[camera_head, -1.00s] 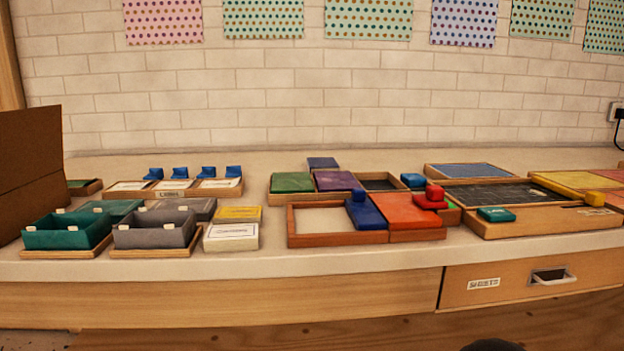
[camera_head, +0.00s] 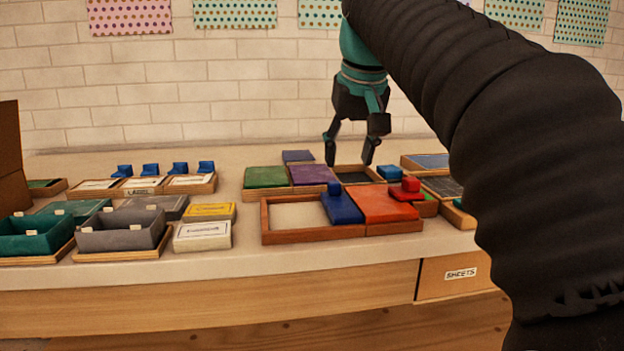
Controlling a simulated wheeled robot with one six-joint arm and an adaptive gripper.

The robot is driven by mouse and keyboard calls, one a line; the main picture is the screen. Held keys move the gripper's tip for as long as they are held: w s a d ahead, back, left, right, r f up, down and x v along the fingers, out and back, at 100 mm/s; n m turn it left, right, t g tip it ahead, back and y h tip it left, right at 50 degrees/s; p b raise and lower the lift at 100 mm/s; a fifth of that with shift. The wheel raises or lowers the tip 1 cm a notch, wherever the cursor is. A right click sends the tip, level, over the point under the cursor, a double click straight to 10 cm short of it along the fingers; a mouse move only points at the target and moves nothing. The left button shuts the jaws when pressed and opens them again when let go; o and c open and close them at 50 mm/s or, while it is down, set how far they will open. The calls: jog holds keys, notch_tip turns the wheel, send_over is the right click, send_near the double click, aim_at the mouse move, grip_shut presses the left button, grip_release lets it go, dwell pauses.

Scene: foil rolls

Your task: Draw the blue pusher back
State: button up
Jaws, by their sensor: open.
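The blue pusher (camera_head: 343,209), a dark blue block with a raised knob, sits in the wooden-framed tray (camera_head: 295,238). An orange-red panel (camera_head: 385,205) lies against its right side, and a bare pale area of the tray is on its left. My gripper (camera_head: 349,160) points down above and behind the pusher, in front of the wall in the picture. Its two fingers are apart with nothing between them. Its exact height over the counter is hard to judge.
A red knobbed block (camera_head: 406,190) and a lighter blue block (camera_head: 391,173) stand to the right. Green (camera_head: 266,177) and purple (camera_head: 313,175) panels lie behind the tray. Teal (camera_head: 36,233) and grey (camera_head: 120,232) bins stand left. My arm hides the counter's right side.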

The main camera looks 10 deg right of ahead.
aim_at(335, 182)
jog(key=w+r, duration=0.4)
jog(key=r, duration=0.1)
jog(key=b+x, duration=0.4)
jog(key=x, duration=1)
jog(key=shift+f+b, duration=0.15)
jog(key=shift+b, duration=0.25)
grip_shut()
